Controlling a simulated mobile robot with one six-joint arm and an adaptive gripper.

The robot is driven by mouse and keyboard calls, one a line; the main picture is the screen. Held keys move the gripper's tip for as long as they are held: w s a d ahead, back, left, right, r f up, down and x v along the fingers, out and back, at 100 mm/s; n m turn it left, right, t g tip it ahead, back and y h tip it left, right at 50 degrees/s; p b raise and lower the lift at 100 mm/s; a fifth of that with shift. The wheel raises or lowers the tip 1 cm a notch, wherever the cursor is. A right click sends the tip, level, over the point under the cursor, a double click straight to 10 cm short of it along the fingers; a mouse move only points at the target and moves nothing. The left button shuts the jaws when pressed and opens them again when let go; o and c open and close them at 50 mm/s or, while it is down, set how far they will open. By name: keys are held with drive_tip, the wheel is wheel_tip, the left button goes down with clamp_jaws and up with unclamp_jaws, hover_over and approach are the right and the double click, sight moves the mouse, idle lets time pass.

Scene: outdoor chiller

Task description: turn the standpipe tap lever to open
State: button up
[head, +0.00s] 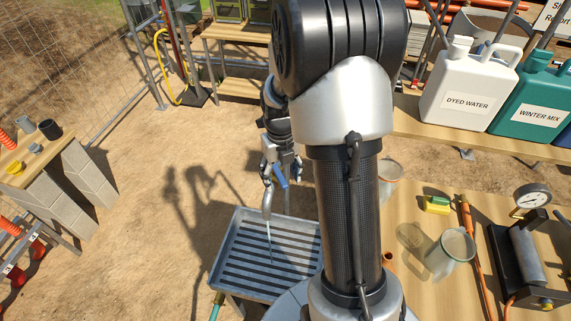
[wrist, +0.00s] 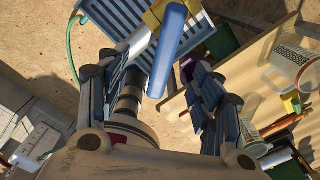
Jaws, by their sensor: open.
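The blue tap lever (head: 282,176) shows just below my gripper (head: 278,164) in the head view, slanting down. A brass-coloured part (wrist: 154,14) sits by the lever's far end. The grey spout (head: 266,200) curves down over the tray. A thin pale line hangs below it; I cannot tell if it is water. My arm hides part of the tap.
A slatted grey tray (head: 229,245) stands below the tap. A wooden bench (head: 415,285) at right holds a clear jug (head: 452,252), a sponge (head: 437,204) and a gauge (head: 531,197). Jerrycans (head: 470,92) stand behind.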

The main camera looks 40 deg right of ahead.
sight(281, 178)
wheel_tip(281, 178, up, 7)
drive_tip(key=p, duration=0.5)
drive_tip(key=shift+r, duration=0.1)
idle(0.3)
wheel_tip(281, 178, up, 12)
idle(0.4)
